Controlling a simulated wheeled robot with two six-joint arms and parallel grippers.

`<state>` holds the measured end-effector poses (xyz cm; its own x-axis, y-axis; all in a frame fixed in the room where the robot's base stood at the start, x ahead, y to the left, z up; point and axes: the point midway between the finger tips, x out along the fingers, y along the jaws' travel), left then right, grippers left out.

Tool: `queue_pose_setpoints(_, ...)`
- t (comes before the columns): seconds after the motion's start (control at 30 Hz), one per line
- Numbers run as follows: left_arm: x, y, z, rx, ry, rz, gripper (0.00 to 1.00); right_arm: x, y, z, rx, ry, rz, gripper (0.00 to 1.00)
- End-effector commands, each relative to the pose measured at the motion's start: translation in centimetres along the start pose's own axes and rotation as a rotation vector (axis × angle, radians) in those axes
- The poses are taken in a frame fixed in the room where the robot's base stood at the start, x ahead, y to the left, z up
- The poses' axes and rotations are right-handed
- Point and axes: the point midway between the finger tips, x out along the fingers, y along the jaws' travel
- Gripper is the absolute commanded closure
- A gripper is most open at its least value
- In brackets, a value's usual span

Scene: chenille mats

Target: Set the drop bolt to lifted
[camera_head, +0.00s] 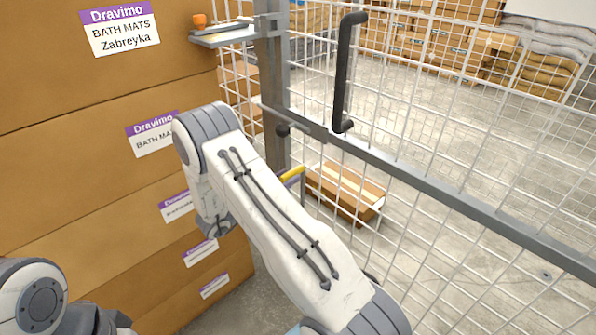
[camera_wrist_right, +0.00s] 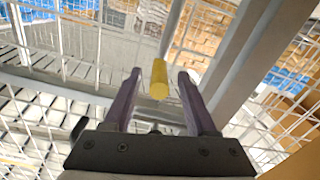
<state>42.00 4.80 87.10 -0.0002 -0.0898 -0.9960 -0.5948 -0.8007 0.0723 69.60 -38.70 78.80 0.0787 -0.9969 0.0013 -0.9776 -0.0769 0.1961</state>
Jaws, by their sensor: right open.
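The drop bolt's yellow grip (camera_head: 293,174) shows in the head view beside the grey post, low behind my right arm. In the right wrist view the yellow grip (camera_wrist_right: 160,80) sits at the end of a grey rod, in line with the space between my fingertips. My right gripper (camera_wrist_right: 160,75) is open, with a visible gap on each side of the grip. Whether the grip is between the fingers or just beyond them is hard to tell. In the head view my right arm hides most of the bolt and the gripper's fingers. My left gripper is out of view.
A wire mesh gate with a grey rail (camera_head: 450,203) and a black pull handle (camera_head: 345,75) spans the right. Stacked cartons (camera_head: 80,190) stand close on the left. A small carton (camera_head: 345,190) lies on the floor behind the mesh. A grey post (camera_head: 272,90) stands between.

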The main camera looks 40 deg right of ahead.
Motion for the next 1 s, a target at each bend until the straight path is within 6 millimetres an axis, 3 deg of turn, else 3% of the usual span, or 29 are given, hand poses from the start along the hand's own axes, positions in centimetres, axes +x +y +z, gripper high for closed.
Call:
queue_pose_setpoints(0.1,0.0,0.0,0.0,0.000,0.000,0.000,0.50,2.3,0.1,0.0,0.000,-0.002,0.003,0.43)
queue_pose_setpoints(0.3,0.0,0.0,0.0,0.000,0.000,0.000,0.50,4.7,0.1,0.1,0.000,-0.001,0.002,0.43)
queue_pose_setpoints(0.67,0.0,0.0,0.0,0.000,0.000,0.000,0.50,5.3,0.1,0.1,0.000,-0.002,0.000,0.43)
queue_pose_setpoints(0.8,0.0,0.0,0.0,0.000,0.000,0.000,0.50,5.3,0.1,0.0,0.001,-0.002,0.000,0.93)
queue_pose_setpoints(0.83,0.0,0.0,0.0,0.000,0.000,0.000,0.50,5.3,0.1,0.0,0.001,-0.002,0.000,1.00)
queue_pose_setpoints(1.0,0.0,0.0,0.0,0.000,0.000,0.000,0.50,5.3,0.1,0.0,0.001,-0.002,0.000,1.00)
